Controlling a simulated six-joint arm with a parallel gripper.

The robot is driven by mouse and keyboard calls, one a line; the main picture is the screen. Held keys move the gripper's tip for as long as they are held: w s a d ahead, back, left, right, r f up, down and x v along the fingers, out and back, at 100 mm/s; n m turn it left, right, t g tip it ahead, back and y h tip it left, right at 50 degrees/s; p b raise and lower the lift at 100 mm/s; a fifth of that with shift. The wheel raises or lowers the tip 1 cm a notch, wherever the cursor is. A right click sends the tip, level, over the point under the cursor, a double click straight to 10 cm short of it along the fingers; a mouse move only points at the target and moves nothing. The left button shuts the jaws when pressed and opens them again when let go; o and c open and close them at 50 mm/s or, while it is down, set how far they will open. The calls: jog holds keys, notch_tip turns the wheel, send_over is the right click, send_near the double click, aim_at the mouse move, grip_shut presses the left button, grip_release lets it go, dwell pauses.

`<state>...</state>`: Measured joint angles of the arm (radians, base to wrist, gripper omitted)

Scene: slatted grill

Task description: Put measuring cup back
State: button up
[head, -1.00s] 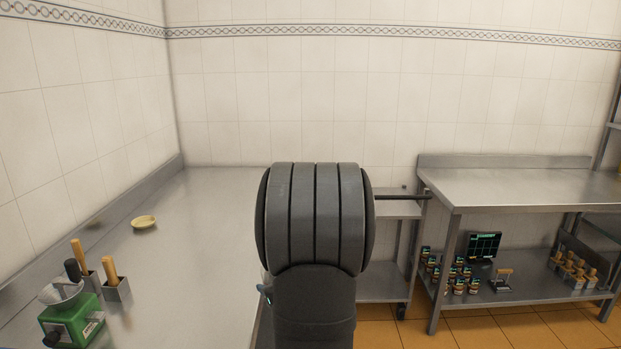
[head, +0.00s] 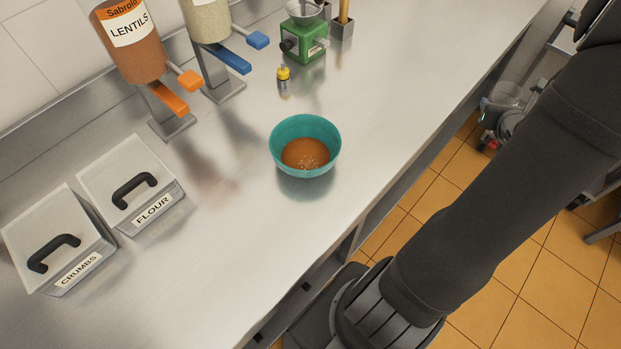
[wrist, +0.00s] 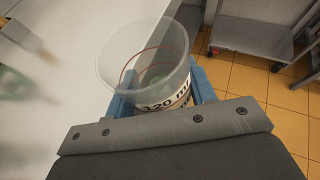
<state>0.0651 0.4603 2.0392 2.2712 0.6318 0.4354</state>
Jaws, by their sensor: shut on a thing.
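The measuring cup (wrist: 145,62) is a clear cup with a red line and a black "ml" marking; the first digit is hard to read. My gripper (wrist: 160,98) is shut on it in the wrist view, with a blue finger on either side. The cup's mouth faces the camera, and it looks empty. In the head view, a partly see-through shape (head: 506,95) beside my arm at the upper right may be the cup, but it is unclear. It is off to the right of the counter.
A teal bowl (head: 322,127) with orange-brown contents stands on the steel counter (head: 300,235). Lentils (head: 133,50) and another dispenser (head: 205,18), a green grinder (head: 304,40), a small yellow-topped item (head: 283,76), and flour (head: 130,188) and crumbs (head: 58,240) bins stand around it.

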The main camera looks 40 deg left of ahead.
jog(key=s+a+r+n+g+y, duration=0.35)
jog(key=s+a, duration=0.45)
jog(key=a, duration=0.4)
jog(key=s+a+n+g+y, duration=0.1)
jog(key=s+a, duration=0.3)
jog(key=s, duration=0.4)
jog(key=s+a+r+n+g+y, duration=0.1)
jog(key=s+a+n+g, duration=0.3)
jog(key=s, duration=0.4)
jog(key=s+a+r+n+g+y, duration=0.1)
jog(key=s+a+n+g+y, duration=0.1)
jog(key=s, duration=0.6)
jog(key=shift+a+r+n+g, duration=0.25)
jog(key=shift+a+n+g, duration=0.4)
jog(key=shift+a, duration=0.55)
jog(key=s+n+g, duration=0.5)
jog(key=s, duration=0.9)
send_over(242, 202)
jog(key=shift+h, duration=0.35)
notch_tip(242, 202, down, 8)
jog(key=shift+r, duration=0.25)
jog(key=shift+f, duration=1.95)
